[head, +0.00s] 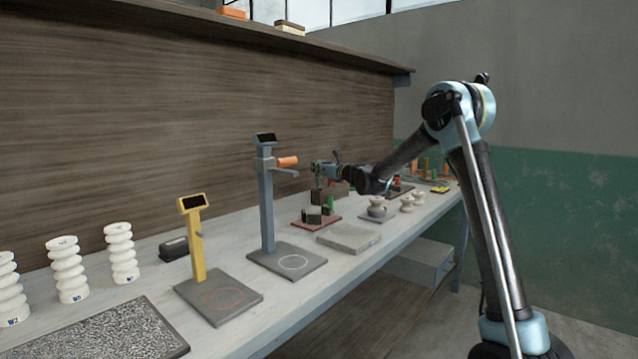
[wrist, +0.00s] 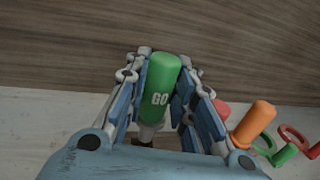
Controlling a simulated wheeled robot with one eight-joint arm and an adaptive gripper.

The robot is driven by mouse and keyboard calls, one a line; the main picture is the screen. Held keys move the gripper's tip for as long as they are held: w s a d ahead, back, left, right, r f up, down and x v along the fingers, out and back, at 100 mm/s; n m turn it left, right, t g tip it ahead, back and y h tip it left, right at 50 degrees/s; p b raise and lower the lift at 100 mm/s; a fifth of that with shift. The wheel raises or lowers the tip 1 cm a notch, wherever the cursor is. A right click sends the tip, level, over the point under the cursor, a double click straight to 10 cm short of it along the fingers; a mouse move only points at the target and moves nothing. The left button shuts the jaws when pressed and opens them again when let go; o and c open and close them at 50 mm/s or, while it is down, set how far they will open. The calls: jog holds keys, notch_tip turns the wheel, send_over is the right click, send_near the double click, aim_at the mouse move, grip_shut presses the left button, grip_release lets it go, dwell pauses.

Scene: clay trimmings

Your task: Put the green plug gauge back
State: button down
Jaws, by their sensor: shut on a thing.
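The green plug gauge (wrist: 160,88), marked "GO", is between the fingers of my gripper (wrist: 168,95) in the wrist view. The fingers are shut on its green handle. A grey metal part shows below the handle, and its lower end is hidden by my gripper. In the head view my gripper (head: 322,172) is above the bench toward its far end. The held gauge is too small there to make out clearly.
Orange (wrist: 255,121) and red handled pieces stand right of my gripper, with green and red rings (wrist: 292,140) beyond. A grey stand with an orange piece (head: 287,161), a yellow stand (head: 194,240), a grey slab (head: 349,237) and white insulators (head: 121,253) occupy the bench. A wooden wall rises behind.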

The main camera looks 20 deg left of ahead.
aim_at(321, 177)
jog(key=shift+f, duration=2.2)
jog(key=shift+f, duration=0.2)
jog(key=c, duration=1.4)
grip_release()
jog(key=shift+f, duration=0.1)
jog(key=shift+o, duration=0.2)
jog(key=shift+r, duration=0.3)
jog(key=shift+s+d, duration=0.15)
jog(key=shift+d, duration=0.2)
jog(key=v, duration=1.1)
jog(key=shift+s+d+r, duration=0.1)
jog(key=shift+s+d, duration=0.1)
